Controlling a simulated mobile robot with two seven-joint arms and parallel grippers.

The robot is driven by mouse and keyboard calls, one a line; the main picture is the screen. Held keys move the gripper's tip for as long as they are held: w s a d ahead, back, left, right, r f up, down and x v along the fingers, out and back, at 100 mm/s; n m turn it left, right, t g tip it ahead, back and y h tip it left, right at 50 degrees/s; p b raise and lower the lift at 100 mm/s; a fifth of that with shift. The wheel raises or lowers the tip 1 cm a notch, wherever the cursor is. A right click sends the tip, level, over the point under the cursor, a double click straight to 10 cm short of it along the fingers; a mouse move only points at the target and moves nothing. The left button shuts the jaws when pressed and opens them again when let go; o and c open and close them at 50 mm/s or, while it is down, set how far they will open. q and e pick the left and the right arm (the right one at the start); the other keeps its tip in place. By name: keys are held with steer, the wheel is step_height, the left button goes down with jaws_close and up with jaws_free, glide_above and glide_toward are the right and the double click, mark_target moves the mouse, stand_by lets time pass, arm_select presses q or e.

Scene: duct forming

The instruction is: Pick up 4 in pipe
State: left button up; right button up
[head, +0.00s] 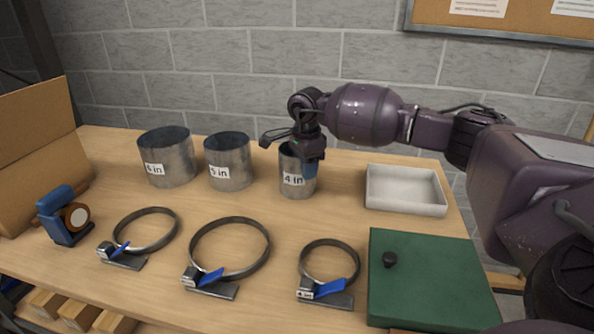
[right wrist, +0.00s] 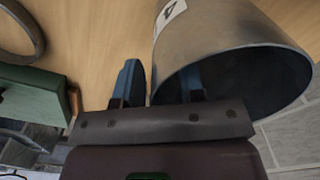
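The 4 in pipe (head: 297,190), a short grey metal cylinder with a white "4 in" label, stands upright on the table near the middle. My right gripper (head: 304,162) reaches down over its rim from above. In the right wrist view the pipe (right wrist: 215,42) shows large. One blue finger of the right gripper (right wrist: 162,82) is outside the pipe and the other is inside its opening. The fingers are apart, with the pipe wall between them and a visible gap to the outer finger. My left gripper is not in view.
The 5 in pipe (head: 229,165) and 6 in pipe (head: 168,160) stand to the left. A white tray (head: 405,207) is at the right, with a green block (head: 430,285) before it. Ring clamps (head: 230,250) lie in front. A blue tool (head: 62,215) stands far left.

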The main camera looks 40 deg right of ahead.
steer(key=shift+c, duration=0.5)
jaws_close()
